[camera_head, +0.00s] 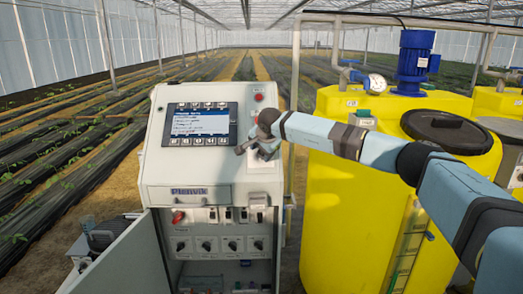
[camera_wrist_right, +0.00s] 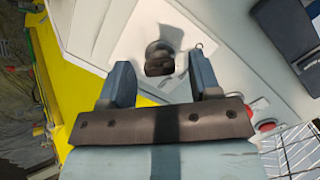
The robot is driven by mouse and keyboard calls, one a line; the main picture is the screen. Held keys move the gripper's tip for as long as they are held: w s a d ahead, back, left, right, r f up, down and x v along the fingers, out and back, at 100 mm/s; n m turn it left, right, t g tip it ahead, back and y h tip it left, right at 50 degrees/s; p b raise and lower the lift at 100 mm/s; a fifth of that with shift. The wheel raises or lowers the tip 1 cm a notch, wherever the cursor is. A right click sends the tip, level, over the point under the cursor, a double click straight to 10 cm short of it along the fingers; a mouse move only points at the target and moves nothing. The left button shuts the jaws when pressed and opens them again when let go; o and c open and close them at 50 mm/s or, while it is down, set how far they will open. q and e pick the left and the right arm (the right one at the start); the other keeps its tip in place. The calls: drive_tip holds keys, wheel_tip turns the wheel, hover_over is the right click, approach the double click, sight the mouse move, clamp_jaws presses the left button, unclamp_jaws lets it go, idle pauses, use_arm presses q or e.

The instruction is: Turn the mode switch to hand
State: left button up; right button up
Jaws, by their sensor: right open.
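A dark rotary knob (camera_wrist_right: 160,58) sits on a light plate in the right wrist view. It looks like the mode switch, but its label and pointer position cannot be read. My right gripper (camera_wrist_right: 159,65) is open, with one finger to each side of the knob in that view. Whether the fingers are level with the knob or short of it cannot be told. In the head view my right gripper (camera_head: 252,148) is at the right side of the sloped control panel (camera_head: 160,150), beside the screen, and hides the knob. My left gripper is not in view.
A lit screen (camera_head: 200,124) is left of my right gripper. A red button (camera_head: 259,97) is above it. Below, the open cabinet holds several black knobs (camera_head: 205,246) and a red switch (camera_head: 178,217). Its door (camera_head: 125,265) swings out left. Yellow tanks (camera_head: 345,190) stand at right.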

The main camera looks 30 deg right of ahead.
drive_tip(key=shift+w+d+f, duration=0.1)
drive_tip(key=shift+f, duration=0.15)
drive_tip(key=c, duration=0.9)
